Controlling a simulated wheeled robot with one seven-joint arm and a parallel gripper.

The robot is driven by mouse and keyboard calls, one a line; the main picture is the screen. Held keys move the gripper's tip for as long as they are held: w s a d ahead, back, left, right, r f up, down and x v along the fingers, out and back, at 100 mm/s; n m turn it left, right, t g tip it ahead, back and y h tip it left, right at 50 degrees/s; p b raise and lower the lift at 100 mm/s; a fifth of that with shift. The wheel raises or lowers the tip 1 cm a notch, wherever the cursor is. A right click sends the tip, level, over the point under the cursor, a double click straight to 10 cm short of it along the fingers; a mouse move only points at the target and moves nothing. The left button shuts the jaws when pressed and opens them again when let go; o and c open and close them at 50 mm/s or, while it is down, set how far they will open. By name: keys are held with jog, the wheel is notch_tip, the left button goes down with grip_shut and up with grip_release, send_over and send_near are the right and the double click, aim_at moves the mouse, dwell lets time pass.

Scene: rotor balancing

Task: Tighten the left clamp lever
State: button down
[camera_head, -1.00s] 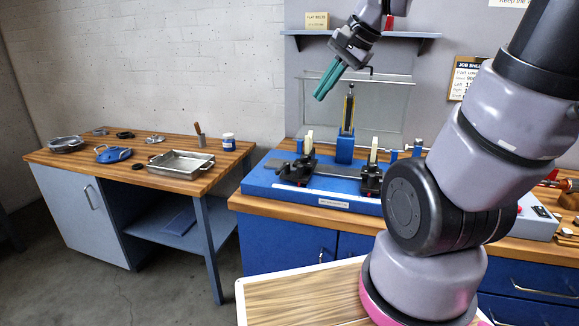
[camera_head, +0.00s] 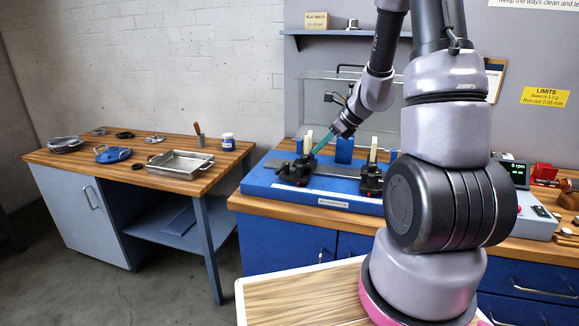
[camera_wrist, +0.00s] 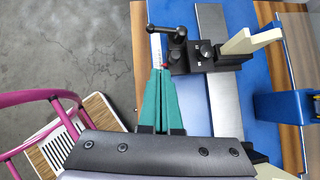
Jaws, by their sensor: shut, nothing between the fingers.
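The left clamp (camera_head: 293,174) is a black block with a lever at the front left of the blue balancing stand (camera_head: 259,180), beside a cream upright (camera_head: 308,143). In the wrist view the black clamp lever (camera_wrist: 165,31) ends in a ball knob and lies across the top of the clamp. My gripper (camera_head: 314,152) has teal fingers, shut and empty. Its tips (camera_wrist: 161,73) point at the clamp, close to a white scale strip with a red mark (camera_wrist: 166,66). I cannot tell whether they touch it.
The right clamp (camera_head: 370,182) and its cream upright (camera_head: 373,149) stand to the right on the same stand. A blue post (camera_head: 344,150) rises behind. A side table on the left holds a metal tray (camera_head: 181,164) and several parts. A control box stands at the right.

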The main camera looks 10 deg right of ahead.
dwell(0.3)
jog(key=x, duration=0.9)
jog(key=shift+f, duration=0.2)
jog(key=w+a, duration=0.1)
jog(key=w+a+f, duration=0.1)
jog(key=shift+w+a, duration=0.15)
jog(key=shift+a, duration=0.2)
jog(key=shift+w+a+f, duration=0.1)
jog(key=shift+w+a, duration=0.25)
